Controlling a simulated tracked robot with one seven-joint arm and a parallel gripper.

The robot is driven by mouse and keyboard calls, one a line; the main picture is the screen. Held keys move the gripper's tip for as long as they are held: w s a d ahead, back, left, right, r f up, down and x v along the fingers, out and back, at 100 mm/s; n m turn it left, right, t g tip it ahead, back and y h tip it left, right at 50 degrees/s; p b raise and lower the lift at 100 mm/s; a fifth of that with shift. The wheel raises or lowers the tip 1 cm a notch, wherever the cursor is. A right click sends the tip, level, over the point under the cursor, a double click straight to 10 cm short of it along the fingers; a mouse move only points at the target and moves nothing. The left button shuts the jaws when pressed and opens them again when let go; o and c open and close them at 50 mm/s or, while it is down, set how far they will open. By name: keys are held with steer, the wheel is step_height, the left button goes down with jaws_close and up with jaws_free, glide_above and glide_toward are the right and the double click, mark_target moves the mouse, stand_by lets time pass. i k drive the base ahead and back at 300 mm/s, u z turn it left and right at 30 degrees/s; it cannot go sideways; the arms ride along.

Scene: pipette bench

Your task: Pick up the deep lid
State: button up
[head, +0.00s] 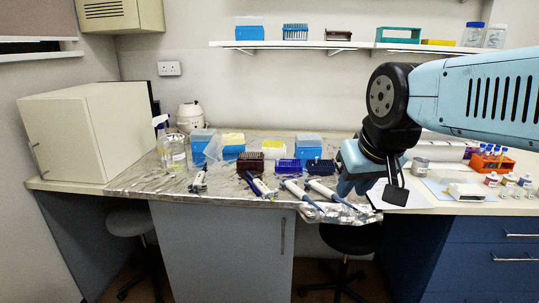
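I cannot single out the deep lid with certainty. A pale, see-through lid-like piece (213,149) leans between two blue tip boxes at the left of the bench, and it may be the lid. My gripper (394,188) hangs over the right part of the bench, near the front edge, above a white sheet. It is well to the right of the see-through piece and apart from it. The gripper is small and dark in this view, so its opening and anything between its fingers cannot be made out.
Blue tip boxes (308,147) and a dark red rack (250,162) stand on the bench (150,180). Several pipettes (262,188) lie at its front edge. An orange tube rack (490,162) and small bottles stand at right. A shelf (350,45) runs above.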

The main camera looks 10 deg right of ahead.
mark_target(442, 176)
steer(key=u, duration=0.1)
steer(key=i, duration=0.5)
steer(key=z, duration=0.65)
steer(key=k, duration=1.3)
steer(key=z, duration=0.75)
steer(key=i, duration=0.75)
steer(key=z, duration=0.4)
steer(key=i, duration=1.3)
steer(key=u, duration=0.6)
